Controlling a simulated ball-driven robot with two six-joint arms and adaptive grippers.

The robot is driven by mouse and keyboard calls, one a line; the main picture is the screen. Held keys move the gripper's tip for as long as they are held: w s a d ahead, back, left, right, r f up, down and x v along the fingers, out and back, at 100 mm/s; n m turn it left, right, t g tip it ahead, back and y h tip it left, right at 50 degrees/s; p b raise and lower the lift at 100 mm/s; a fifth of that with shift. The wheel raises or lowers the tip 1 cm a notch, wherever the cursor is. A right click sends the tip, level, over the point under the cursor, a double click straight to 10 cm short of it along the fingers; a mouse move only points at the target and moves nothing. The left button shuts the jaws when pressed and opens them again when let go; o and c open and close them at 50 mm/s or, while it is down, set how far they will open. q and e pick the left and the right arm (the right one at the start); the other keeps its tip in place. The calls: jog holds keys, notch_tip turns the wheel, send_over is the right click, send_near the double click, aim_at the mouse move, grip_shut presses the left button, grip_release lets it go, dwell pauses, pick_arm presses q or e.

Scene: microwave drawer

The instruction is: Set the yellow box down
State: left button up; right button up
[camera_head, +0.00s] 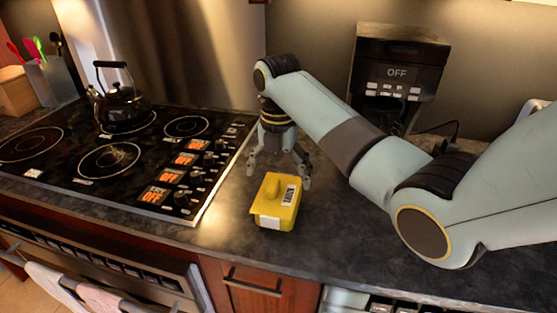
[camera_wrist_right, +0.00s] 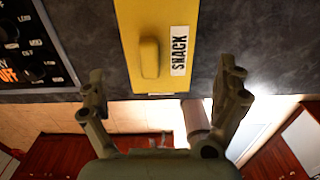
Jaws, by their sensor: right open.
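The yellow box (camera_head: 276,203) sits on the dark countertop, right of the stove and close to the counter's front edge. It has a raised yellow handle on its lid and a white label. In the right wrist view the box (camera_wrist_right: 155,75) is at the top, with "SNACK" readable on its label. My right gripper (camera_head: 279,174) is open, pointing down at the far side of the box. Its fingers are spread wider than the box, with gaps showing in the wrist view. Whether a fingertip touches the box is hard to tell. My left gripper is not in view.
A black stove (camera_head: 110,160) with a dark kettle (camera_head: 122,107) lies to the left. A black coffee machine (camera_head: 397,75) reading "OFF" stands at the back. Bare countertop (camera_head: 335,235) is free right of the box. A drawer (camera_head: 250,287) is below the counter edge.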

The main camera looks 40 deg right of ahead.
jog(key=shift+r, duration=2.05)
